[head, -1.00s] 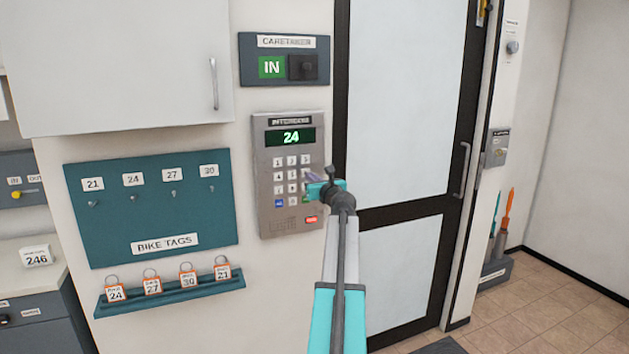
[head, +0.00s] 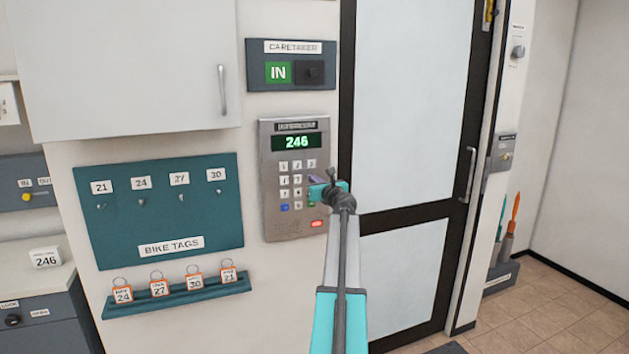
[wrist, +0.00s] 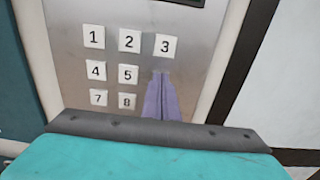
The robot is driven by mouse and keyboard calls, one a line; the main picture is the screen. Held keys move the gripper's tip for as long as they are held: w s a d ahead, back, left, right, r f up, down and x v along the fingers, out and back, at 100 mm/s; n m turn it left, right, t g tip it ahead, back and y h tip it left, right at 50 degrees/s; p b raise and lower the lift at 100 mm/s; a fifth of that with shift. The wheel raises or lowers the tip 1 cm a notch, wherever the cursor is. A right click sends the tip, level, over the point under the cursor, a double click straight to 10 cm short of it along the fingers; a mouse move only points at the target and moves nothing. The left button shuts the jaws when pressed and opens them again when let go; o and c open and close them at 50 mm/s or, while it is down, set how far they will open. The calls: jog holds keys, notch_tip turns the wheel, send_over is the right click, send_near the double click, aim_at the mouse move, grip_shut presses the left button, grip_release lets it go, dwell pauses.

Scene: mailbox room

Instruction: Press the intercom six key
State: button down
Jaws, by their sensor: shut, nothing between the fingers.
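The intercom (head: 270,180) is a grey panel on the wall beside the door, and its green display (head: 297,142) reads 246. In the wrist view its white keys 1, 2, 3 (wrist: 165,46), 4, 5 and 7, 8 show. The six key, right of the 5 key (wrist: 128,74), is hidden behind my gripper's purple fingers (wrist: 161,98). My gripper (head: 314,180) is shut and empty, with its tips at the place of the six key, just below the 3 key. I cannot tell whether the tips still touch the key.
A teal bike tags board (head: 160,215) with hooks, and a ledge of several orange tags (head: 176,297), are on the wall at left. A caretaker sign (head: 290,64) is above the intercom. A dark-framed door (head: 405,110) stands close at right. A white card (head: 46,257) reads 246.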

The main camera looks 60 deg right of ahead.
jog(key=shift+w+d+r, duration=0.2)
jog(key=shift+w+r, duration=0.1)
jog(key=shift+r, duration=0.45)
jog(key=shift+a, duration=0.1)
jog(key=f+b+v, duration=0.1)
jog(key=v, duration=1.3)
jog(key=shift+s+f, duration=0.2)
jog(key=shift+s, duration=0.1)
jog(key=shift+a, duration=0.15)
notch_tip(320, 180, down, 11)
jog(key=b, duration=0.7)
jog(key=shift+s+a+r, duration=0.2)
jog(key=shift+s+r, duration=0.05)
